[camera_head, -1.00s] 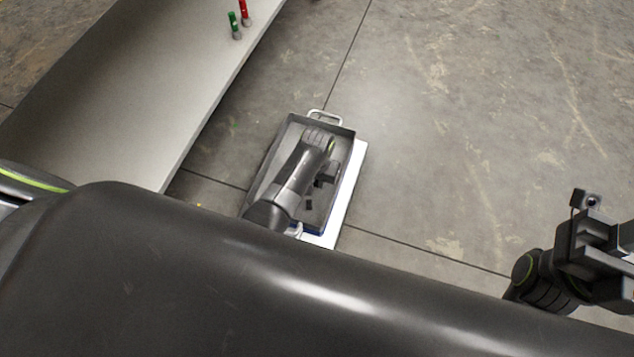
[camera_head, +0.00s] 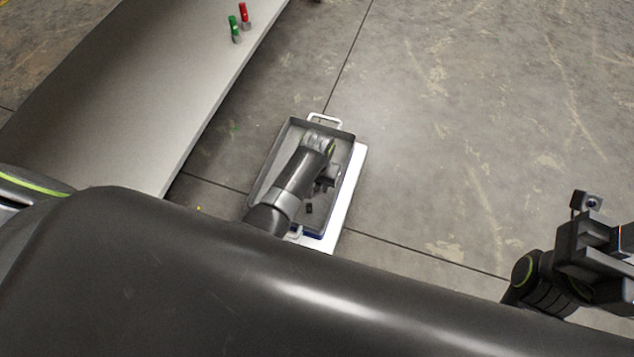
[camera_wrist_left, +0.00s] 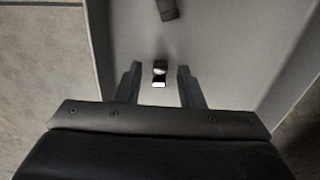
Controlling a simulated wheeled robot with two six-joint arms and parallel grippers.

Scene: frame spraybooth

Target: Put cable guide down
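A grey tray (camera_head: 262,172) with white handles holds small dark pieces. My left gripper (camera_head: 322,186) reaches down into the tray; my own arm hides part of the inside. In the left wrist view, my left gripper (camera_wrist_left: 158,80) is open, with a gap on both sides of a small dark piece with a bright white end (camera_wrist_left: 160,73). This may be the cable guide; the view is too coarse to be sure. Another dark piece (camera_wrist_left: 167,9) lies on the tray floor farther off. A small black piece (camera_head: 309,208) shows in the head view. My right gripper (camera_head: 606,245) is at the right, its fingers unclear.
The tray sits on a white surface (camera_head: 347,205), which shows along its right side. A long grey bench (camera_head: 140,100) runs at the left, with a red-topped (camera_head: 244,12) and a green-topped piece (camera_head: 233,27) near its edge. The concrete floor at the right is clear.

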